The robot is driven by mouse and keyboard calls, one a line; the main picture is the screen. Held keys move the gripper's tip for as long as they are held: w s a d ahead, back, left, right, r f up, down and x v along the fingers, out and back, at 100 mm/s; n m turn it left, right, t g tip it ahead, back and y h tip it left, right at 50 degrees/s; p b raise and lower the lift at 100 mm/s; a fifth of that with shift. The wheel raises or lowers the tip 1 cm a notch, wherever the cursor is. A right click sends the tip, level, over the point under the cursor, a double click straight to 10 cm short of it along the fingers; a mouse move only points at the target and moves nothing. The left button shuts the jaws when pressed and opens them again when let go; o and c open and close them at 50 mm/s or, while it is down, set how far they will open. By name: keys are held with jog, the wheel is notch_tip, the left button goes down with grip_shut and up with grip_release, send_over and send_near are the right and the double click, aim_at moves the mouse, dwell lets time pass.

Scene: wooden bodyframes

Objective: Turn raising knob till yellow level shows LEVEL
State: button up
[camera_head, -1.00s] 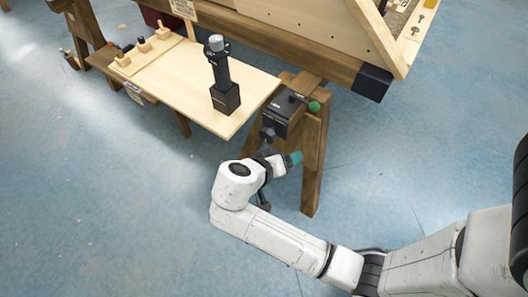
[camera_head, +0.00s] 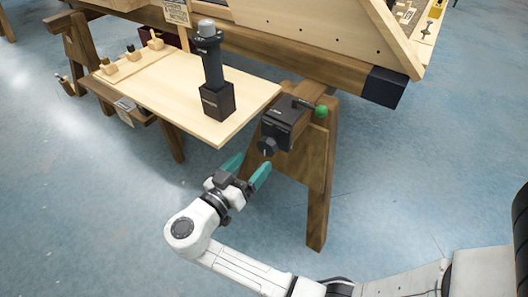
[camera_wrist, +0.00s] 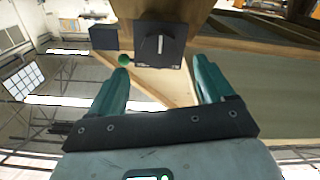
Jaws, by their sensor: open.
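A dark knob (camera_head: 267,146) sticks out of the front of a black box (camera_head: 287,118) fixed on a wooden trestle's side. In the wrist view the knob (camera_wrist: 159,45) shows a pale upright line on the dark box face, ahead of and between my fingers. My gripper (camera_head: 251,168) is open, with teal fingers pointing up at the knob from just below; it looks apart from the knob. In the wrist view my gripper (camera_wrist: 163,75) is empty. I cannot make out a yellow level or its reading.
A pale wooden shelf (camera_head: 150,92) carries a black post tool (camera_head: 216,88) and small wooden pieces. The trestle leg (camera_head: 319,185) stands right of my gripper. Blue floor in front is clear.

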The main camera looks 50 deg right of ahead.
aim_at(265, 149)
jog(key=d+b, duration=0.1)
jog(key=d, duration=0.5)
jog(key=shift+w+d, duration=0.1)
jog(key=shift+d, duration=0.25)
jog(key=shift+c, duration=0.4)
jog(key=c, duration=1)
jog(key=shift+o, duration=0.2)
